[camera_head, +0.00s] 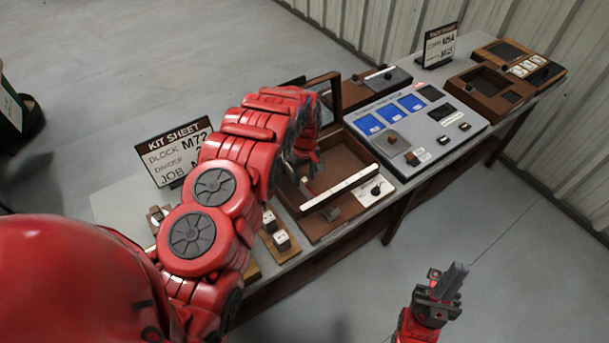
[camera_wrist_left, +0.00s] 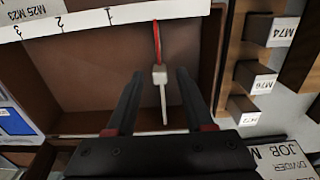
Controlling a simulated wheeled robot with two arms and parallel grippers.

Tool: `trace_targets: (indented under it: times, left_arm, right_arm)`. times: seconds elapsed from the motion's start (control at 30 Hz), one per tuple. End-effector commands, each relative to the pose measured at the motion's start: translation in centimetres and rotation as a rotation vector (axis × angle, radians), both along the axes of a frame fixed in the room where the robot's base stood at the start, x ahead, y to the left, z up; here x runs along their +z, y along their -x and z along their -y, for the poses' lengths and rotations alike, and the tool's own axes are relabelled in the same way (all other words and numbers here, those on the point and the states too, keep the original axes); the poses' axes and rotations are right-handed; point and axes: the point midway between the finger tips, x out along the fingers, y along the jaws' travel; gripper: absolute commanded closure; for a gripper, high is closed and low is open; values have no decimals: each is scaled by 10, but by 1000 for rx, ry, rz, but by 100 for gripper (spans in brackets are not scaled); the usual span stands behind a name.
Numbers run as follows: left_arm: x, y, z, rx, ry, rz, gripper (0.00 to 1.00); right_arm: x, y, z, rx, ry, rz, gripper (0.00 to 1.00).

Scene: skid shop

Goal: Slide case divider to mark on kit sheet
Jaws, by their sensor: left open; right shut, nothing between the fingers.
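The open brown case (camera_head: 318,172) lies on the bench, with a white numbered strip (camera_head: 340,188) across its near side. The strip's marks 1, 2 and 3 show in the left wrist view (camera_wrist_left: 85,22). My right gripper (camera_head: 452,280) is shut and empty, off the bench.
Labelled blocks M74 (camera_wrist_left: 268,30), M76 (camera_wrist_left: 255,77) and M72 (camera_wrist_left: 242,108) sit beside the case. A grey panel with blue screens (camera_head: 418,125) stands right of it. More brown trays (camera_head: 490,90) and another sign (camera_head: 440,45) are farther along.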

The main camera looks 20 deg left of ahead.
Motion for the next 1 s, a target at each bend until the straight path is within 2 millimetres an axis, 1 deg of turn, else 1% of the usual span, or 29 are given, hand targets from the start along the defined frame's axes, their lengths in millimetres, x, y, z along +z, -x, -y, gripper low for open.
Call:
trace_targets:
  times: [0.17,0.3,0.37,0.4,0.47,1.0]
  left_arm:
    - [0,0,0,0,0,0,48]
    - [0,0,0,0,0,0,73]
    - [0,0,0,0,0,0,84]
    - [0,0,0,0,0,0,91]
    - [0,0,0,0,1,-1,100]
    - [-1,0,0,0,0,-1,100]
  right_arm:
    - [0,0,0,0,0,0,100]
    - [0,0,0,0,0,0,100]
    - [0,0,0,0,0,0,100]
    - [0,0,0,0,0,0,100]
    - [0,0,0,0,0,0,100]
    - [0,0,0,0,0,0,100]
